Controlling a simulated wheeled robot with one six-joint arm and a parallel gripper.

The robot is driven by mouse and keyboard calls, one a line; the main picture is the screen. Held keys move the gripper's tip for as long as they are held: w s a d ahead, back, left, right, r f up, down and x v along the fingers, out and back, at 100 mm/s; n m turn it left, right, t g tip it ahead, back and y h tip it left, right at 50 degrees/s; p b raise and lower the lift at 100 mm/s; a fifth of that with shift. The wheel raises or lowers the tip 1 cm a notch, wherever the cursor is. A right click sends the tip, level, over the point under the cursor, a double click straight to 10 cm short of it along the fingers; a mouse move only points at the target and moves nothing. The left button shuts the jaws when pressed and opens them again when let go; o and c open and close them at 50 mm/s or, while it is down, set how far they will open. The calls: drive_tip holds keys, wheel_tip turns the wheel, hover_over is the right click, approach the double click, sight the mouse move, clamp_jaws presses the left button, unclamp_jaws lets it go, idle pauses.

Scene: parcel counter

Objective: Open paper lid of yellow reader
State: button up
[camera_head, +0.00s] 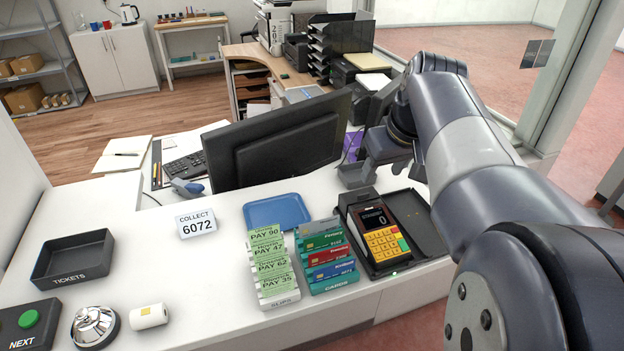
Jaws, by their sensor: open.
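The yellow reader (384,241) stands at the right end of the white counter, with a dark screen reading 0 and yellow, red and green keys. It sits against a black tray or holder (409,207). The paper lid cannot be told apart at the reader's dark far end. My gripper (358,178) is open, just beyond and above that far end, apart from the keys. My arm comes in from the right. The fingertips are small and dark here, and I cannot tell whether they touch the reader.
Left of the reader stand a card rack (326,262) and a slips rack (272,268). A blue tray (276,211), a COLLECT 6072 sign (196,222) and a monitor (275,143) are behind. A tickets tray (73,258), bell (95,326) and paper roll (148,316) are left. The counter's front middle is clear.

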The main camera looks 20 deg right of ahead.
sight(364, 194)
drive_tip(key=x, duration=0.3)
drive_tip(key=w+x, duration=0.1)
drive_tip(key=x, duration=0.7)
drive_tip(key=shift+w+d+r, duration=0.15)
drive_tip(key=shift+w, duration=0.05)
drive_tip(key=shift+c, duration=0.3)
drive_tip(key=shift+r, duration=0.1)
drive_tip(key=c, duration=0.9)
